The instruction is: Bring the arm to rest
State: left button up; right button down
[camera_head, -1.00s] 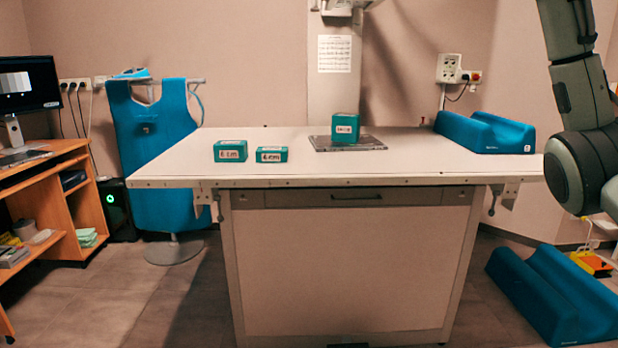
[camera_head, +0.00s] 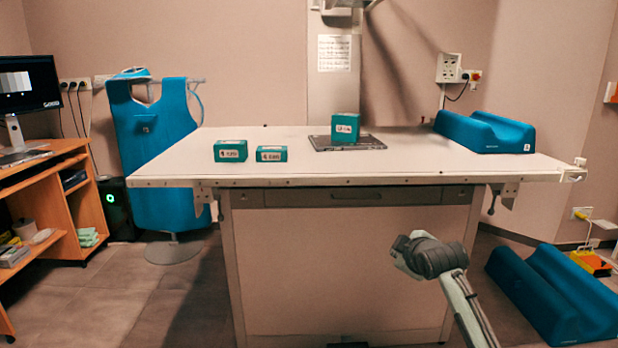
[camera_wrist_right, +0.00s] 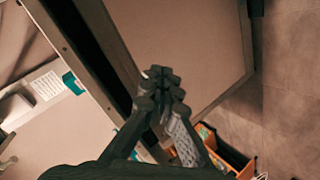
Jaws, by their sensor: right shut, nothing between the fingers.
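My right arm (camera_head: 430,257) shows in the head view as a grey bent section low in front of the table's front panel. Its gripper is outside that view. In the right wrist view my right gripper (camera_wrist_right: 163,85) has its dark fingers together with nothing between them. The table's dark edge and pale panel (camera_wrist_right: 190,45) lie beyond the fingers there; I cannot tell the distance. My left gripper is not in view.
The white table (camera_head: 400,165) bears two small green blocks (camera_head: 231,151) (camera_head: 271,154), a green block (camera_head: 345,127) on a dark plate (camera_head: 322,144), and a blue cradle (camera_head: 485,132). Another blue cradle (camera_head: 555,295) lies on the floor right. An orange desk (camera_head: 75,205) stands left.

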jog(key=s+d+f+m+g+h, duration=0.1)
jog(key=s+d+f+m+g, duration=0.15)
jog(key=s+f, duration=1.15)
jog(key=s+d+f+m+g, duration=0.2)
jog(key=s+f+m+g, duration=0.2)
jog(key=s+f, duration=1.05)
jog(key=s+d+f+m+g, duration=0.1)
jog(key=s+f, duration=0.3)
jog(key=s, duration=0.3)
jog(key=s+f+m+g, duration=0.1)
jog(key=s+f+m, duration=0.1)
jog(key=s, duration=0.5)
jog(key=shift+d+f, duration=0.35)
jog(key=shift+f, duration=0.55)
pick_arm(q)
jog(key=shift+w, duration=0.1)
pick_arm(e)
jog(key=shift+w+g, duration=0.15)
jog(key=shift+g, duration=0.1)
